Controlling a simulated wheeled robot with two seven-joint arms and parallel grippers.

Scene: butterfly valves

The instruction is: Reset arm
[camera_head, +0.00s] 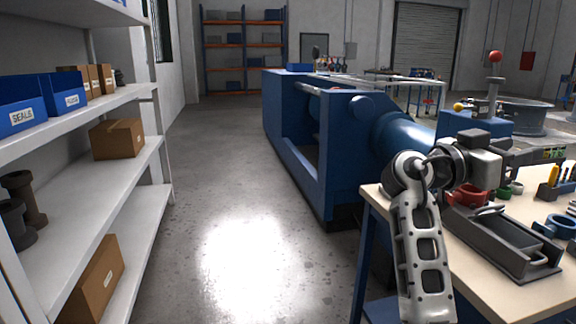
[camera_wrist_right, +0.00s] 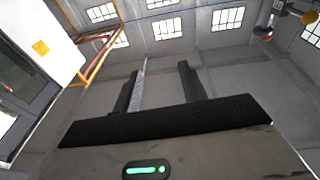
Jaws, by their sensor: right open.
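My right arm (camera_head: 425,240) rises from the bottom right of the head view and bends over the table's left end. Its wrist points right, above the table. The right gripper's fingers are hard to make out there against the things behind. In the right wrist view the right gripper (camera_wrist_right: 158,85) shows two dark fingers, wide apart and with nothing between them. My left arm and left gripper are not in view.
The table (camera_head: 480,262) carries a dark metal tray (camera_head: 500,250), a red valve part (camera_head: 466,196) and a blue ring part (camera_head: 560,225). A blue machine (camera_head: 330,150) stands behind. A shelf (camera_head: 90,150) with boxes is at left. The floor between is clear.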

